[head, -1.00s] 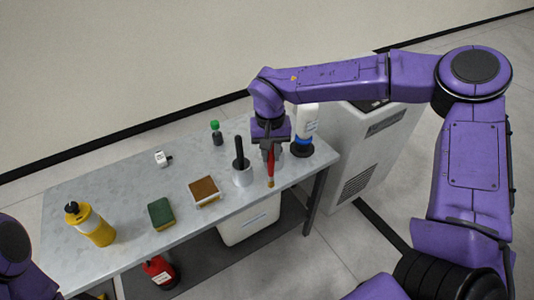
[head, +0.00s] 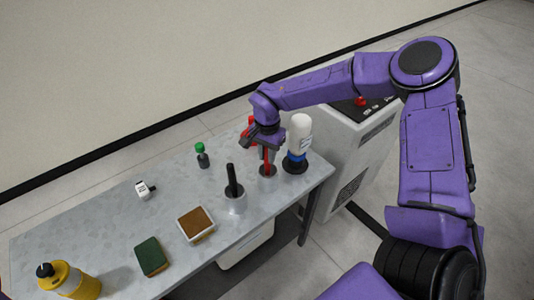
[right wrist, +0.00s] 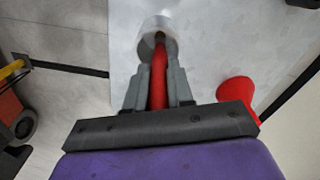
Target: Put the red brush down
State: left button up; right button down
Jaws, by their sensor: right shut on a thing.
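The red brush (head: 267,161) is in my right gripper (head: 267,146), near the right end of the table, its lower end pointing down. In the right wrist view the brush (right wrist: 158,80) runs between the two fingers of my gripper (right wrist: 157,73), which are shut on it. Its lower end shows against a pale round cup (right wrist: 153,25); I cannot tell if they touch. In the head view the brush's lower end is at or just above the tabletop, over a dark patch. My left gripper is out of view.
A metal cup (head: 236,204) with a black handle stands left of the brush. A brown-topped block (head: 196,223), green sponge (head: 152,257) and yellow bottle (head: 72,283) are farther left.

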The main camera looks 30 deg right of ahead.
jog(key=shift+s, duration=0.25)
jog(key=c, duration=1)
grip_release()
jog(key=shift+w+f, duration=0.1)
jog(key=shift+w, duration=0.05)
notch_tip(320, 180, up, 12)
jog(key=shift+r+b, duration=0.25)
jog(key=shift+b, duration=0.45)
jog(key=shift+f, duration=0.1)
